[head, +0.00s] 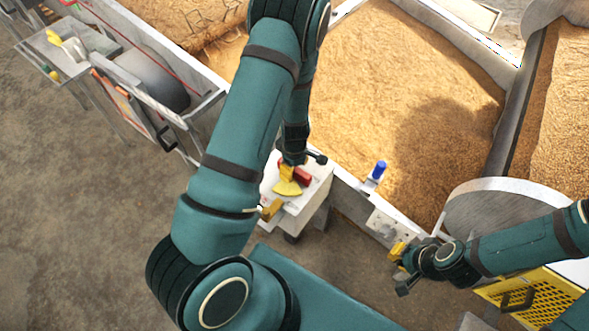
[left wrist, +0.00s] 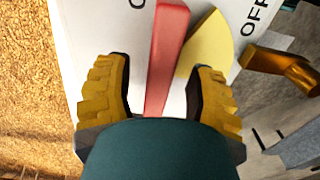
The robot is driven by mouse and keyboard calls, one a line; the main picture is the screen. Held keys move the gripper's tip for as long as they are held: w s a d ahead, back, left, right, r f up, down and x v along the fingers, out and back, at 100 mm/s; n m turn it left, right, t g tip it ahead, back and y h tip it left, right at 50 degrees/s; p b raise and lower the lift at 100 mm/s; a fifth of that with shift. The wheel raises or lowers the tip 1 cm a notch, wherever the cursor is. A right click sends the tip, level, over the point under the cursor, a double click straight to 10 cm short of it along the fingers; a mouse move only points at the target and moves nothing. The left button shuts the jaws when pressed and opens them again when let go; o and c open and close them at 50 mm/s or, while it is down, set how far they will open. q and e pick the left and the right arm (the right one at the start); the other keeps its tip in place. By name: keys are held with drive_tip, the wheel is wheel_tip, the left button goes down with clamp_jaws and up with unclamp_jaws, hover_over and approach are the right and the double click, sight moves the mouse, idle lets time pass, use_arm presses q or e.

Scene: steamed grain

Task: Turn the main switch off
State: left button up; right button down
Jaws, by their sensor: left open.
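The main switch is a red lever (head: 303,176) with a yellow fan-shaped plate (head: 288,188) on top of a white box (head: 312,200). My left gripper (head: 289,171) is over the box, pointing down at the lever, and partly hides it. In the left wrist view the red lever (left wrist: 166,60) runs between the two spread yellow fingers, with a gap visible on each side. The yellow plate (left wrist: 207,45) lies right of the lever, towards the "OFF" label (left wrist: 256,18). Another label at the top is cut off. My right gripper (head: 400,266) is away to the right; its opening is unclear.
A brass-coloured knob (head: 271,210) sticks out at the box's side. Behind the box is a large bin of grain (head: 400,70), with a blue-handled part (head: 378,171) on its rim. A yellow perforated crate (head: 535,295) is at lower right. Concrete floor is open at left.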

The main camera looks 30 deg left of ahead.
use_arm(q)
drive_tip(key=shift+f, duration=0.2)
clamp_jaws()
idle(0.3)
